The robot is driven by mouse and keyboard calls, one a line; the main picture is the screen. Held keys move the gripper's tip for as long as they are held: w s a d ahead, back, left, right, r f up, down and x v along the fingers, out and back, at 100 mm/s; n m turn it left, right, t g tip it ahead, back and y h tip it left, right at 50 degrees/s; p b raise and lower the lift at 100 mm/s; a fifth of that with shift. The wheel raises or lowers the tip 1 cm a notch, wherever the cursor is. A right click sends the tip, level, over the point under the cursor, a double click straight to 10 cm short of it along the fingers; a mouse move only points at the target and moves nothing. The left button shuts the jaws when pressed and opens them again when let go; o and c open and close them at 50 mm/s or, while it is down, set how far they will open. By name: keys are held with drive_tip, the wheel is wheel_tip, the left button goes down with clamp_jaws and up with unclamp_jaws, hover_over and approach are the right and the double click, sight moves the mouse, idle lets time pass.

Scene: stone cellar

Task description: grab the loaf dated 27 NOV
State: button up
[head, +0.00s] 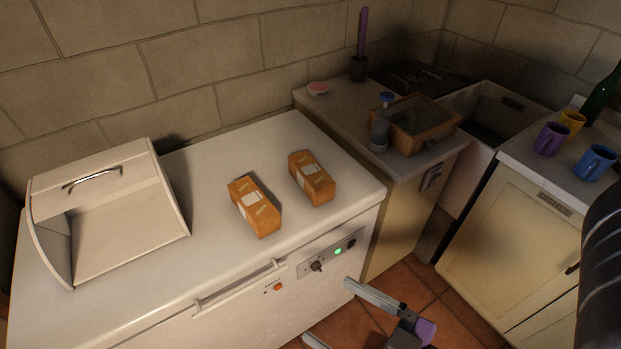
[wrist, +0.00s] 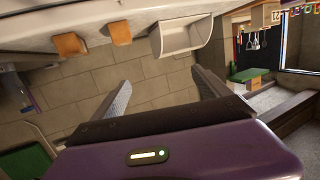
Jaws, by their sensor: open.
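Two orange-brown wrapped loaves with pale labels lie side by side on a white chest-like unit (head: 120,305): a left loaf (head: 265,222) and a right loaf (head: 322,190). The label print is too small to read, so I cannot tell which is dated 27 NOV. Both show at the top of the wrist view, the right loaf (wrist: 70,45) and the left loaf (wrist: 121,33), with labels out of sight. My gripper (head: 330,312) is open and empty, in front of the unit near its control panel and apart from both loaves; its spread fingers also show in the wrist view (wrist: 160,78).
A white bread bin (head: 120,235) stands left of the loaves. To the right, a counter (head: 325,105) holds a wooden box (head: 425,122) and small jars. Several mugs (head: 551,139) and a green bottle stand on a farther cabinet. The unit's top around the loaves is clear.

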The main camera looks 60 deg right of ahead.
drive_tip(key=w+d+m+h, duration=0.2)
drive_tip(key=w+d+h, duration=0.1)
drive_tip(key=w+d, duration=0.2)
drive_tip(key=m+g+h+b, duration=0.1)
drive_tip(key=m+g+h, duration=0.3)
hover_over(318, 178)
drive_tip(key=s, duration=0.4)
drive_tip(key=f, duration=0.4)
drive_tip(key=shift+a, duration=0.2)
drive_tip(key=f, duration=0.1)
drive_tip(key=a+f+y, duration=0.1)
drive_tip(key=f, duration=0.1)
drive_tip(key=shift+w+a+f+n+y, duration=0.1)
drive_tip(key=shift+w+a+n+y, duration=0.05)
drive_tip(key=shift+a+n+y, duration=0.2)
drive_tip(key=shift+a+f+n, duration=0.15)
drive_tip(key=shift+f+n, duration=0.1)
drive_tip(key=shift+w+f+g, duration=0.15)
drive_tip(key=shift+w+g, duration=0.15)
drive_tip(key=shift+p+x, duration=0.7)
drive_tip(key=shift+x, duration=2.9)
drive_tip(key=shift+s+f, duration=0.1)
drive_tip(key=shift+f, duration=0.05)
